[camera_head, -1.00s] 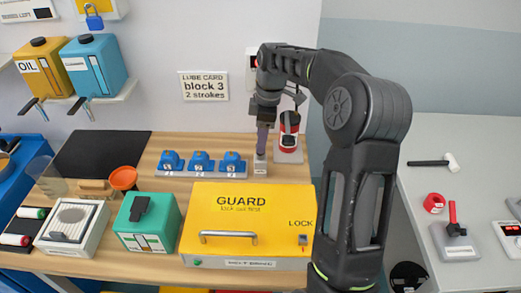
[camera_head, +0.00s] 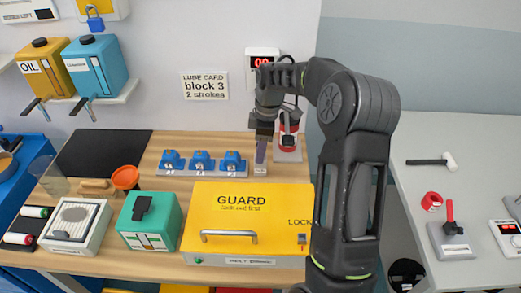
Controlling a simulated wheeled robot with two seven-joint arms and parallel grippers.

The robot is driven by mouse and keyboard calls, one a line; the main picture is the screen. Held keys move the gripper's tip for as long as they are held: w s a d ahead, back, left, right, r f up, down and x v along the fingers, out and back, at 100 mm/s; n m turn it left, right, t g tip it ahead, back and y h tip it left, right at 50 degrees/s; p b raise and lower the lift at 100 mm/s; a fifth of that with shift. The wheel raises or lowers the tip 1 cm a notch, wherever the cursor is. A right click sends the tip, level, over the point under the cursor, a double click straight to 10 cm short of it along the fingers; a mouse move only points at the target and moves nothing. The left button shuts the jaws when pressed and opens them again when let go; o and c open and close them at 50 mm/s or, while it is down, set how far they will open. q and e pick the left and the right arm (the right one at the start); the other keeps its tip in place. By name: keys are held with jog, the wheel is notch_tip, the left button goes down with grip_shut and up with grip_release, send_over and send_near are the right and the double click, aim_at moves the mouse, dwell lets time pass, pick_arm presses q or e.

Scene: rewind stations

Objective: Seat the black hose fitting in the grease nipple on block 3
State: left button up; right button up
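My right gripper (camera_head: 261,152) points down at the back of the table, right of the blue blocks. Its fingertips are at a small pale holder (camera_head: 260,169). The black hose fitting cannot be made out; fingers and holder are too small to show whether anything is gripped. Block 3 (camera_head: 232,164) is the rightmost of three blue blocks on a pale strip, a little left of the gripper and apart from it. Its grease nipple is too small to make out. A red grease pump (camera_head: 289,140) with a dark hose stands right of the gripper. My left gripper is out of view.
The yellow guard box (camera_head: 250,215) stands in front of the blocks. A lube card (camera_head: 205,86) on the wall reads block 3, 2 strokes. A red-digit display (camera_head: 262,54) is above the gripper. An orange funnel (camera_head: 125,176) and green box (camera_head: 149,222) are left.

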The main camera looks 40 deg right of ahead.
grip_shut()
dwell(0.3)
jog(key=shift+r, duration=0.15)
jog(key=shift+r, duration=0.25)
notch_tip(320, 180, up, 9)
jog(key=shift+r+b, duration=0.15)
jog(key=shift+b, duration=0.7)
